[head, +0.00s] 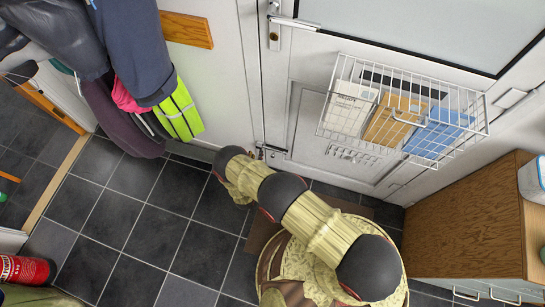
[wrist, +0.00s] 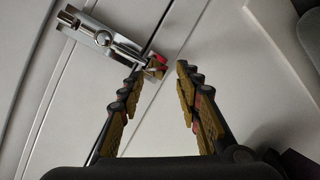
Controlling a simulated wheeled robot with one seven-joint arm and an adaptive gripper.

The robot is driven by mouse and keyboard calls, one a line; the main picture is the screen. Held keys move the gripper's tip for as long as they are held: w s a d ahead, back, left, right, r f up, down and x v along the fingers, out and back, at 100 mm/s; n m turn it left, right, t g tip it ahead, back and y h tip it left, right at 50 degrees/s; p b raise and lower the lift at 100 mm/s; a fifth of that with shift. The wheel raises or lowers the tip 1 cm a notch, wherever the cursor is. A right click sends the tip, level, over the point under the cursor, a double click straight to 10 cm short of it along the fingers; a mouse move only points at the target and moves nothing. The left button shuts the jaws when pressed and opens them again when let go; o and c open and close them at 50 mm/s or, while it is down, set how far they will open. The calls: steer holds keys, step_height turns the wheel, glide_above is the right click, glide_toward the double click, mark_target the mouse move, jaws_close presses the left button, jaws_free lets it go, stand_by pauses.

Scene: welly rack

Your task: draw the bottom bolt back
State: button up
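The bottom bolt (wrist: 105,38) is a shiny metal barrel bolt with a round knob, low on the white door at its edge. It is in the upper left of the wrist view. In the head view the bolt (head: 271,151) shows small beside my arm. My gripper (wrist: 169,67) is open, with a gap between its two fingers. The left fingertip overlaps the right end of the bolt in the wrist view; I cannot tell if they touch. The gap holds nothing. In the head view my arm hides the gripper.
The white door (head: 290,60) has a lever handle (head: 293,22) above and a wire basket (head: 400,110) with letters to the right. A wooden cabinet (head: 465,220) stands at right. Coats (head: 125,50) hang at left.

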mark_target(273, 156)
steer(key=s+d+f+n+t+h, duration=0.2)
steer(key=s+d+t, duration=0.2)
steer(key=s+d, duration=0.3)
steer(key=shift+b+x, duration=1.3)
steer(key=shift+x, duration=2.5)
steer(key=shift+a, duration=0.15)
steer(key=c, duration=0.8)
jaws_close()
